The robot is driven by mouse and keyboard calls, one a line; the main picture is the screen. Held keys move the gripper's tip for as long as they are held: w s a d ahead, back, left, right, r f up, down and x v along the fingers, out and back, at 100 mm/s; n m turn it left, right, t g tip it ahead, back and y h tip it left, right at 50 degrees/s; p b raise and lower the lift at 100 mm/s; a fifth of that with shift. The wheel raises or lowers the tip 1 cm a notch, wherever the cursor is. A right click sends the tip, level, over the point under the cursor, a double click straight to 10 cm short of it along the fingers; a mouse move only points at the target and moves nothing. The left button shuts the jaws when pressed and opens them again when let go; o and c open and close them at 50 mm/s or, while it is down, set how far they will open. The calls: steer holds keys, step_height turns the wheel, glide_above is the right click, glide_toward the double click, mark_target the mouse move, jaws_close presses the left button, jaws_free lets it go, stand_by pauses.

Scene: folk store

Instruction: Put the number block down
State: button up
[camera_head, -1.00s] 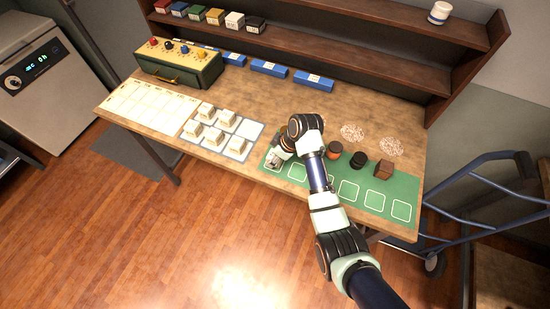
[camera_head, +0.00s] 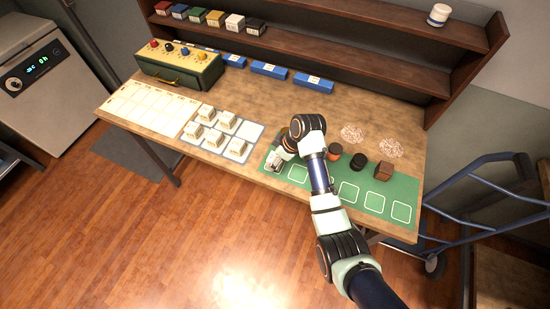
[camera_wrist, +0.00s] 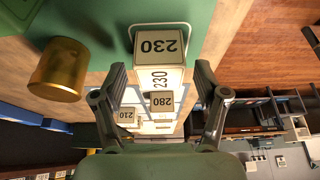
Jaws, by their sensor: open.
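The number block marked 230 (camera_wrist: 158,42) stands on the green mat (camera_wrist: 105,25), at a white-outlined square, in the wrist view. My gripper (camera_wrist: 161,74) is open, with one finger to each side of the block's near face and gaps between. In the head view my gripper (camera_head: 279,157) is at the left end of the mat, over its leftmost square, and largely hides the block. Several other white number blocks (camera_head: 205,111) stand on a pale blue-grey card to the left. One marked 280 (camera_wrist: 161,101) shows beyond in the wrist view.
A brass cylinder (camera_wrist: 60,70) stands close beside the block. The other mat squares are bare. A yellow-green box (camera_head: 178,67) stands at the back left.

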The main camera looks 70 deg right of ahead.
steer(key=p+v, duration=0.2)
steer(key=v, duration=0.8)
steer(key=shift+s+r, duration=0.2)
steer(key=w+a+r+t+h, duration=0.1)
steer(key=w+a+r+t, duration=0.3)
steer(key=a, duration=0.6)
steer(key=w+a+r+g, duration=0.1)
steer(key=w+a, duration=0.5)
steer(key=a, duration=0.3)
steer(key=w+a+r+t+h, duration=0.1)
steer(key=w+a+r+t, duration=0.3)
steer(key=a, duration=0.6)
steer(key=s+a+r+y, duration=0.1)
steer(key=a+r, duration=0.2)
steer(key=a, duration=0.3)
steer(key=s+a+r+t+y, duration=0.1)
steer(key=a+r, duration=0.2)
steer(key=a, duration=0.4)
steer(key=shift+s+a+r, duration=0.2)
steer(key=shift+s+a, duration=0.05)
steer(key=shift+s, duration=0.1)
